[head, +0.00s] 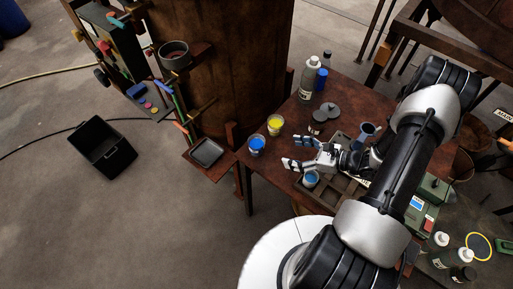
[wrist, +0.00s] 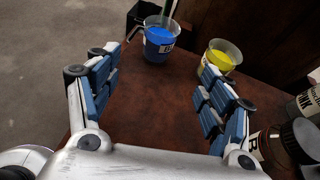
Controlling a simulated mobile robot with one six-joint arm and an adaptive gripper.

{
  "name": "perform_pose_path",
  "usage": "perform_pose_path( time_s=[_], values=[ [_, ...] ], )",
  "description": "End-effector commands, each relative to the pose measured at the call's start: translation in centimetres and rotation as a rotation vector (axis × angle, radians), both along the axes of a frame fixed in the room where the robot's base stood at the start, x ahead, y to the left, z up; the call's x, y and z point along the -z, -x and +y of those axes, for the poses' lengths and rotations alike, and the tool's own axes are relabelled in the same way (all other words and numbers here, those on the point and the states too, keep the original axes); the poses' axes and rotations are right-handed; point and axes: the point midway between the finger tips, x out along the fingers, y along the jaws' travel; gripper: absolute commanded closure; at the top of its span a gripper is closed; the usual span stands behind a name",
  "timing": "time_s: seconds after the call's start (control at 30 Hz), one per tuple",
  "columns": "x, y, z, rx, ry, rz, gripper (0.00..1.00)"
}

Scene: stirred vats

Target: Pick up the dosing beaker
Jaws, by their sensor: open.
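A clear beaker of blue liquid (head: 257,146) stands upright near the left edge of the rust-brown table (head: 275,172). A similar beaker of yellow liquid (head: 275,125) stands behind it to the right. In the wrist view the blue beaker (wrist: 159,44) has a thin stick in it, and the yellow one (wrist: 222,59) is to its right. A third cup with blue contents (head: 310,180) sits in the compartment tray. The pictures do not show which one is the dosing beaker. My gripper (head: 297,152) is open and empty over the table, its fingers pointing toward the blue beaker, apart from it.
The compartment tray (head: 341,187) and a blue-grey mug (head: 367,130) are near my arm. A small black tray (head: 207,152) sits on a shelf left of the table. The large vat (head: 225,60) rises behind.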

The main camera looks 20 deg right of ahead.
Motion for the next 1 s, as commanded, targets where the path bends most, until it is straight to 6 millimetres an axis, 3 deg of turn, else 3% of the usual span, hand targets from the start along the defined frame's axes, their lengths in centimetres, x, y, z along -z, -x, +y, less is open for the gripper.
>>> perform_pose_path(
  time_s=[0.4,0.67,1.0],
  values=[
    [3.5,-5.3,6.3,-0.010,0.002,0.001,0.27],
    [4.1,-6.5,7.6,-0.007,0.002,0.001,0.27],
    [5.7,-9.2,10.8,-0.008,0.002,0.001,0.27]
  ],
)
